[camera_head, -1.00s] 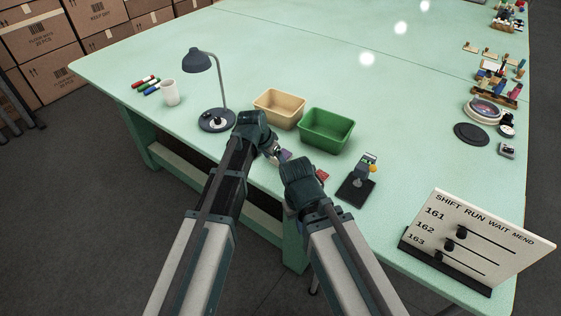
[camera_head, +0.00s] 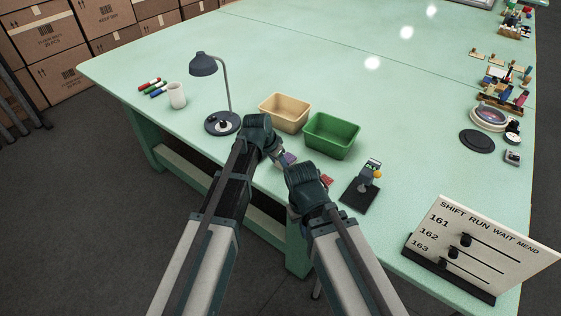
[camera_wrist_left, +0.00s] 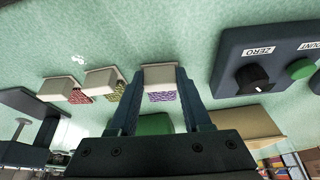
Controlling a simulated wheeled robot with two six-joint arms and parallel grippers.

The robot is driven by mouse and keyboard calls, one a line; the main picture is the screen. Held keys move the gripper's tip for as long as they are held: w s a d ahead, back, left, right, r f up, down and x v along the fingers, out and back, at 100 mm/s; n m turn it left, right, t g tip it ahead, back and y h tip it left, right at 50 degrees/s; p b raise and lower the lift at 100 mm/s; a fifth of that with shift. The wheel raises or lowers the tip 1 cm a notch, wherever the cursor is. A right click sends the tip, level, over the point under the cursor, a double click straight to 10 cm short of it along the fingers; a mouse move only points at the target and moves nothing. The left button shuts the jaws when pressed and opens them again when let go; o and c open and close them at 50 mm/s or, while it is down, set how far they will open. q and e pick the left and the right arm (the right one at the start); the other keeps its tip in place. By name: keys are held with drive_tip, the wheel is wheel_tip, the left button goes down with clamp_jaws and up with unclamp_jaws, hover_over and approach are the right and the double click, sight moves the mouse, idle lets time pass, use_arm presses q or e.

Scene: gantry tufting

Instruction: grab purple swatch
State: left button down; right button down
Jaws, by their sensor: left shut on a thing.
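The purple swatch (camera_wrist_left: 162,96) has a pale block-like top and a purple patterned face. In the left wrist view it sits between the two fingers of my left gripper (camera_wrist_left: 157,88), which is shut on it. In the head view the purple swatch (camera_head: 289,159) shows at the tip of my left gripper (camera_head: 281,157), at or close above the table. My right gripper (camera_head: 292,181) is just to the right; its fingertips are hidden behind its own wrist. A red swatch (camera_head: 327,181) lies beside it. In the wrist view, a red swatch (camera_wrist_left: 79,96) and a green one (camera_wrist_left: 114,90) are left of the purple one.
A tan bin (camera_head: 284,103) and a green bin (camera_head: 331,126) stand behind the grippers. A lamp (camera_head: 222,123) is at left, and a small stand (camera_head: 361,190) at right. A dark box with a knob (camera_wrist_left: 262,75) shows in the wrist view. The table's middle is clear.

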wheel_tip(320, 180, up, 10)
drive_tip(key=p, duration=0.9)
